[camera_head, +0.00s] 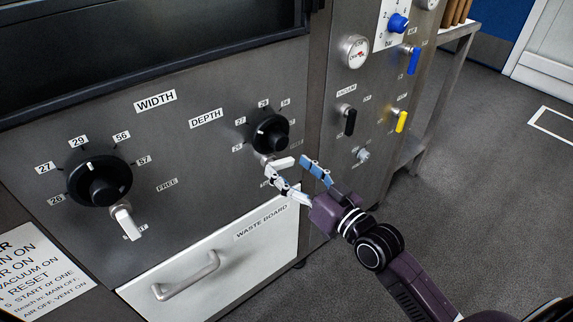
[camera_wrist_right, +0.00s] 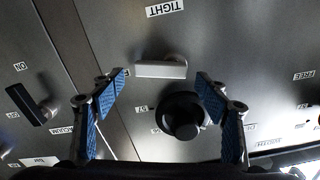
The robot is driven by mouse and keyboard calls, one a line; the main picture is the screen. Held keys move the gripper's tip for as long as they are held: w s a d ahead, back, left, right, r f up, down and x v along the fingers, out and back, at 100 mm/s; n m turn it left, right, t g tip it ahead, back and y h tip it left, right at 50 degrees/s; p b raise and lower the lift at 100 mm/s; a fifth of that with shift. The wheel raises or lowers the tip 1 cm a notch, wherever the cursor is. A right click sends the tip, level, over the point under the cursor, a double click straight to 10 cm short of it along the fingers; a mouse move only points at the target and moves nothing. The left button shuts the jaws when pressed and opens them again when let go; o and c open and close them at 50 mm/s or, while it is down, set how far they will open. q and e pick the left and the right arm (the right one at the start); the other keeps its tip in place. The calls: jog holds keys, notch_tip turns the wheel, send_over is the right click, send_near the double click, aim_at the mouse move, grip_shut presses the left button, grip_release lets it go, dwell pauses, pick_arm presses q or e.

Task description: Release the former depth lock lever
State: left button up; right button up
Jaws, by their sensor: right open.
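The depth lock lever (camera_head: 282,163) is a short white handle below the black depth knob (camera_head: 270,132) on the grey panel. It lies about level, its free end to the right. In the right wrist view, which is upside down, the lever (camera_wrist_right: 160,69) lies across the gap between my fingers, pointing toward a partly hidden label and not toward the TIGHT label (camera_wrist_right: 165,8). My right gripper (camera_head: 289,166) is open, its blue-padded fingers (camera_wrist_right: 160,80) on either side of the lever. Contact cannot be told. My left gripper is not in view.
The width knob (camera_head: 99,178) and its white lever (camera_head: 125,222), pointing down, are to the left. The waste board drawer (camera_head: 215,262) with its handle is below. To the right are black (camera_head: 350,122) and yellow (camera_head: 401,122) valve levers. Open floor lies at right.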

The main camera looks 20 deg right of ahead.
jog(key=shift+x, duration=0.95)
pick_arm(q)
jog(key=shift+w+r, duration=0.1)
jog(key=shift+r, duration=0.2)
pick_arm(e)
jog(key=shift+c, duration=0.2)
jog(key=c, duration=1.1)
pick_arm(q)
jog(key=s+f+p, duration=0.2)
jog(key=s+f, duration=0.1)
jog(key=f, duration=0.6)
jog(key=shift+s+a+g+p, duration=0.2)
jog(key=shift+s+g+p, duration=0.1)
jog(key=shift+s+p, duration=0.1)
pick_arm(e)
jog(key=n, duration=0.3)
jog(key=shift+r, duration=0.3)
jog(key=o, duration=1.1)
jog(key=shift+o, duration=0.2)
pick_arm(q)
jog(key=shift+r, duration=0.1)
pick_arm(e)
jog(key=shift+s, duration=0.15)
